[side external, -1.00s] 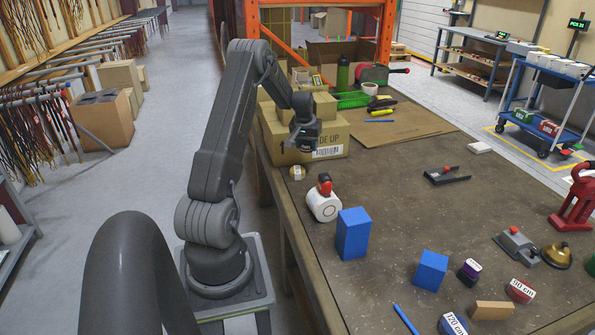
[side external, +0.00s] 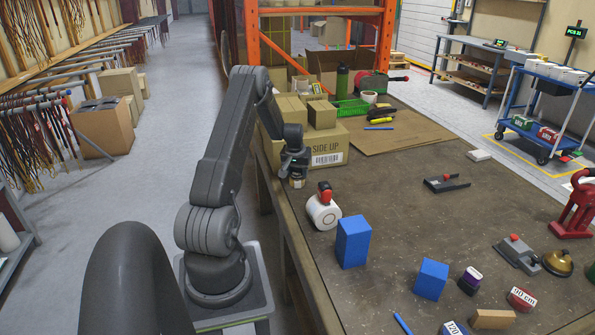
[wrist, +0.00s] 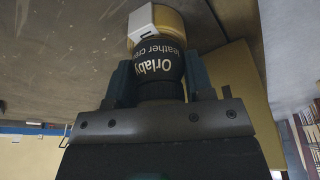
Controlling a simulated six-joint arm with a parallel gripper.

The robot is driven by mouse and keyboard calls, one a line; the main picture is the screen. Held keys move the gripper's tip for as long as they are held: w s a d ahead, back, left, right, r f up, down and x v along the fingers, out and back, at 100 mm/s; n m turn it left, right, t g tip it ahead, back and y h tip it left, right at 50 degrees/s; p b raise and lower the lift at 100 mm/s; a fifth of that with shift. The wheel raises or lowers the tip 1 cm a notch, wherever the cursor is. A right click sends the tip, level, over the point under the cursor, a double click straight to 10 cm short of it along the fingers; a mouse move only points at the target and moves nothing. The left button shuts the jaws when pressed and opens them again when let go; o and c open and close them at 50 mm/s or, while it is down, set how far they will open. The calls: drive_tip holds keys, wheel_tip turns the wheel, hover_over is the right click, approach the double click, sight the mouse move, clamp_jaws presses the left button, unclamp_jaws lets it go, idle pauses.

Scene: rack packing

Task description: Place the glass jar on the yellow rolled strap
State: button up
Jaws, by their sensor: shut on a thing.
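My gripper (wrist: 162,84) is shut on the glass jar (wrist: 157,64), a dark jar with white lettering that reads "Orlaby" and "leather cre...". In the wrist view the yellow rolled strap (wrist: 172,22), with a white label block on it, lies just beyond the jar's far end. In the side view my gripper (side external: 295,170) is low over the near left table edge, right above the small yellow strap (side external: 297,184). The jar is mostly hidden by the fingers there. I cannot tell whether jar and strap touch.
A cardboard box (side external: 325,155) stands close behind my gripper. A white roll with a red top (side external: 323,212) and a blue block (side external: 353,242) stand in front of it. Several small items lie at the right front. The table's middle is mostly clear.

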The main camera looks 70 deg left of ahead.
drive_tip(key=shift+f, duration=0.1)
drive_tip(key=o, duration=1)
drive_tip(key=shift+c, duration=0.2)
drive_tip(key=v, duration=1.2)
drive_tip(key=w+d+r+m+t, duration=0.1)
drive_tip(key=w+d+r+m, duration=0.1)
drive_tip(key=d+r, duration=0.5)
drive_tip(key=w+d+r+m, duration=0.2)
drive_tip(key=w+d+r, duration=0.1)
drive_tip(key=d, duration=0.7)
drive_tip(key=w+d+r+m+t, duration=0.15)
drive_tip(key=d+r, duration=0.25)
drive_tip(key=d, duration=0.5)
drive_tip(key=s+d+r+m+h, duration=0.1)
drive_tip(key=s+d+m, duration=0.1)
drive_tip(key=s+d, duration=0.2)
drive_tip(key=s+d+r+m+t+h, duration=0.1)
drive_tip(key=s+d, duration=0.4)
drive_tip(key=d, duration=0.6)
drive_tip(key=s+d+r+m, duration=0.1)
drive_tip(key=s+d+m, duration=0.2)
drive_tip(key=d, duration=0.5)
drive_tip(key=shift+s+h, duration=0.4)
drive_tip(key=shift+s, duration=0.45)
